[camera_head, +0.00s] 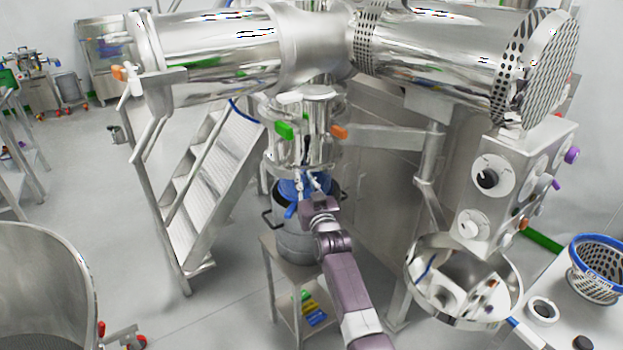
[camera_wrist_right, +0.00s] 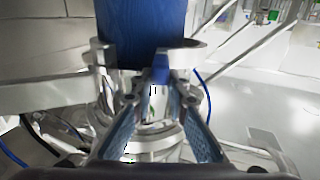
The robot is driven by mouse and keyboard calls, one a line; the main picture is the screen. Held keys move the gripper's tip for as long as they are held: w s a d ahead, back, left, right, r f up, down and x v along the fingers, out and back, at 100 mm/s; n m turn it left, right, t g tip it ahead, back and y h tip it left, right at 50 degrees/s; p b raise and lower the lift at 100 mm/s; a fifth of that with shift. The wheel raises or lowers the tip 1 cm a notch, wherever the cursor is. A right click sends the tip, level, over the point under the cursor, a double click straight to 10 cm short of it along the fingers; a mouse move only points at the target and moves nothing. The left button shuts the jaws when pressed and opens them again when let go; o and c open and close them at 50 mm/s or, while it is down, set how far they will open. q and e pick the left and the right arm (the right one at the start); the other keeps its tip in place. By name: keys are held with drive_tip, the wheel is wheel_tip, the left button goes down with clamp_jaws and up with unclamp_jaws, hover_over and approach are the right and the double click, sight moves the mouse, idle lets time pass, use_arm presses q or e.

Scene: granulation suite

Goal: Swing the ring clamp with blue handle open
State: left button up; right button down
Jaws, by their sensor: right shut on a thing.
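The ring clamp (camera_wrist_right: 185,48) is a metal band around a blue sleeve (camera_wrist_right: 140,28) in the right wrist view. Its blue handle (camera_wrist_right: 161,68) shows between the tips of my right gripper (camera_wrist_right: 160,98), which is shut on it. In the head view my right gripper (camera_head: 309,184) reaches up to the blue sleeve (camera_head: 289,188) under the steel outlet (camera_head: 301,152). The fingers and wrist hide much of the clamp there, so I cannot tell how far it is swung. My left gripper is not in view.
A green handle (camera_head: 285,130) and an orange handle (camera_head: 339,132) stick out from the outlet above. A steel drum (camera_head: 297,240) stands on a small stand below. Metal stairs (camera_head: 205,185) are at left, a control box (camera_head: 510,185) at right.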

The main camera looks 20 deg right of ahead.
drive_tip(key=shift+w+a+f+m+h, duration=0.15)
drive_tip(key=shift+a+f+h, duration=0.1)
drive_tip(key=shift+a, duration=0.3)
drive_tip(key=shift+a+f+m+h, duration=0.15)
drive_tip(key=shift+a+h, duration=0.1)
drive_tip(key=shift+a, duration=0.25)
drive_tip(key=c, duration=1.9)
unclamp_jaws()
drive_tip(key=shift+w, duration=0.1)
drive_tip(key=shift+r, duration=4.95)
